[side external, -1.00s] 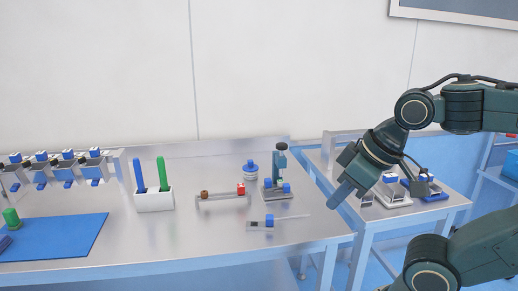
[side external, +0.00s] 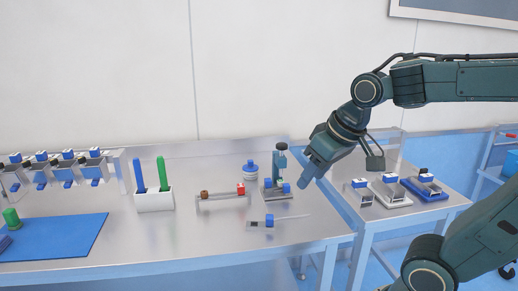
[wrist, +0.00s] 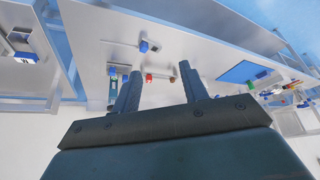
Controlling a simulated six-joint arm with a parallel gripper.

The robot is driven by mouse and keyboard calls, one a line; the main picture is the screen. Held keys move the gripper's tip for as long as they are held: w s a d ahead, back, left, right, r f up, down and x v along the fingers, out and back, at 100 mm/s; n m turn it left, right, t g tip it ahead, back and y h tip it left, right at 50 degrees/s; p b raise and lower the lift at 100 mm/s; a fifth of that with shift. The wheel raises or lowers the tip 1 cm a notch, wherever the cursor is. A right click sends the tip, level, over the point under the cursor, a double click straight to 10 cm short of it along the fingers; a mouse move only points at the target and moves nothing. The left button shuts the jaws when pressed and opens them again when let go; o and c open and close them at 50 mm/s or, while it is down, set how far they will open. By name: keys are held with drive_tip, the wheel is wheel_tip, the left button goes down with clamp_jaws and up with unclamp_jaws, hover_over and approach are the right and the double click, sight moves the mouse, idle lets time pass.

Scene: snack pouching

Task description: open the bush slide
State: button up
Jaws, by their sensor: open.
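My gripper (side external: 313,170) hangs above the right end of the table, pointing down and left, with nothing between its fingers. In the wrist view my gripper (wrist: 158,86) shows two separated dark fingers. A low grey rail (side external: 224,197) carries a brown round piece (side external: 204,194) at its left and a red block (side external: 241,189) at its right. A flat slide-like piece with a blue block (side external: 269,220) and thin rod lies in front. I cannot tell which one is the bush slide. The red block (wrist: 149,77) shows beyond the fingers; the gripper touches neither piece.
A small green stand with blue blocks (side external: 281,166) is near my gripper, beside a blue-topped round jar (side external: 250,170). A white holder (side external: 154,200) has blue and green sticks. A blue mat (side external: 60,238) lies left. Trays (side external: 390,194) stand on the right table.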

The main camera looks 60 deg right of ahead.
drive_tip(key=w+d+f+m+g+h, duration=0.15)
drive_tip(key=w+d+m, duration=0.25)
drive_tip(key=w+d, duration=0.6)
drive_tip(key=m, duration=0.3)
hover_over(287, 185)
drive_tip(key=s+a, duration=0.4)
wheel_tip(287, 185, down, 7)
drive_tip(key=shift+r+g+h, duration=0.1)
drive_tip(key=shift+g+h, duration=0.25)
drive_tip(key=shift+h, duration=0.1)
drive_tip(key=shift+x, duration=6.9)
drive_tip(key=shift+c, duration=0.2)
drive_tip(key=shift+a, duration=0.1)
clamp_jaws()
